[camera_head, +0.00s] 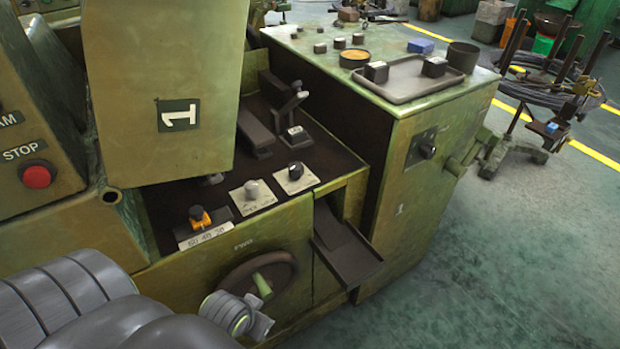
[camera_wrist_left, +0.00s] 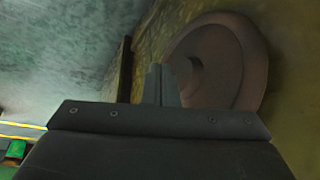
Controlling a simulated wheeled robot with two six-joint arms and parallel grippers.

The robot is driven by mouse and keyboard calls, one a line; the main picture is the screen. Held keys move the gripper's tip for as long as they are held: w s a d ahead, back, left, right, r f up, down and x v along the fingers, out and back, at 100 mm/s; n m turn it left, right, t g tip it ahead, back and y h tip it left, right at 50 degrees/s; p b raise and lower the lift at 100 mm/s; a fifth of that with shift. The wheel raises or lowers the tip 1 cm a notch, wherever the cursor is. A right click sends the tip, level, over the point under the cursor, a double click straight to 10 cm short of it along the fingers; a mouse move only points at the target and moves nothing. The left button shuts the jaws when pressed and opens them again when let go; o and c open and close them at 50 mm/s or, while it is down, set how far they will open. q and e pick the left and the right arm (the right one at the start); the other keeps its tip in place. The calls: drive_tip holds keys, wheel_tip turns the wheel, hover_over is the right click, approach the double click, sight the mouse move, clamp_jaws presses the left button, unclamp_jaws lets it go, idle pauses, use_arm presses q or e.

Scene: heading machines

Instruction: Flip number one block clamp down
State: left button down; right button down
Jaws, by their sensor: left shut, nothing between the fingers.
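My left gripper (camera_head: 262,326) is low in front of the machine, just below the handwheel (camera_head: 236,278). In the left wrist view its fingers (camera_wrist_left: 161,84) are shut and empty, with the handwheel (camera_wrist_left: 238,70) close behind. My right gripper is not in view.
A dark chute (camera_head: 350,262) juts from the machine front. Knobs (camera_head: 252,189) and an orange switch (camera_head: 199,214) line the recess edge. A red stop button (camera_head: 37,176) is at left. A tray (camera_head: 405,82) rests on the cabinet top.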

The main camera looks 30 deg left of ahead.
use_arm(q)
drive_tip(key=w+d+r+n+t+h, duration=0.25)
drive_tip(key=w+r+t, duration=0.25)
drive_tip(key=w+r, duration=0.25)
drive_tip(key=w+d+r+n+t+h+b, duration=0.1)
drive_tip(key=w+d+r+n+t, duration=0.4)
drive_tip(key=w, duration=0.4)
drive_tip(key=w+d+r+n+t+h, duration=0.15)
drive_tip(key=w+r+t, duration=0.25)
drive_tip(key=w+r, duration=0.45)
drive_tip(key=w+a+r+n+t+y, duration=0.5)
drive_tip(key=r+n+y, duration=0.5)
drive_tip(key=n, duration=0.6)
drive_tip(key=w+a+f+n+g+y, duration=0.2)
drive_tip(key=n+g+y, duration=0.3)
drive_tip(key=n+g, duration=0.3)
drive_tip(key=w+a+f+n+g+y, duration=0.1)
drive_tip(key=n+g+y, duration=0.4)
drive_tip(key=n, duration=1)
drive_tip(key=w+f+g, duration=0.1)
drive_tip(key=g, duration=0.2)
drive_tip(key=shift+a+n+y, duration=0.3)
drive_tip(key=shift+a, duration=0.1)
